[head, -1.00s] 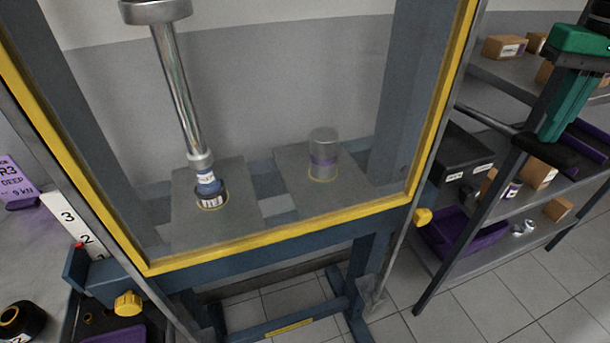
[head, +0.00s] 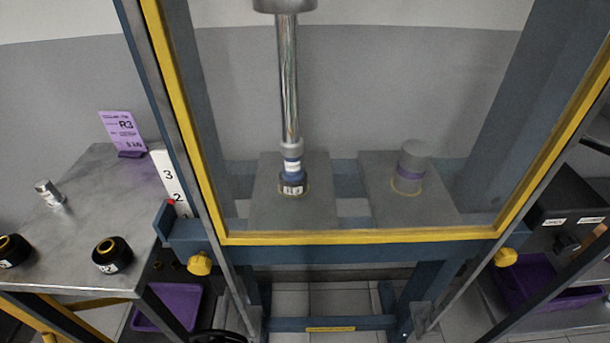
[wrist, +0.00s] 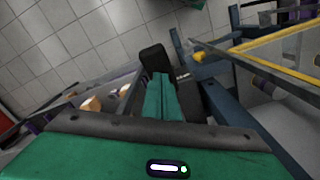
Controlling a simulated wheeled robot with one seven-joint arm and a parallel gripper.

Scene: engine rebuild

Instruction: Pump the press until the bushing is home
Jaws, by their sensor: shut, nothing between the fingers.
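The press frame (head: 360,237) is blue and yellow-edged, with a clear guard across its front. Behind the guard, the steel ram (head: 288,85) reaches down onto a bushing stack (head: 292,178) with a blue band and a white label, on a grey plate (head: 265,208). A grey cylinder with a purple band (head: 411,165) stands on a second plate to the right. Whether the bushing is fully seated cannot be told. My gripper (wrist: 158,62) shows in the wrist view, green with dark tips, shut and empty, above the floor beside the press. The pump handle is not clearly seen.
A grey bench (head: 75,240) at left holds black ring parts (head: 112,255), a small metal part (head: 48,192) and a purple R3 card (head: 122,132). A white number scale (head: 170,180) stands by the left post. Shelving with a dark box (head: 565,220) and purple bin is at right.

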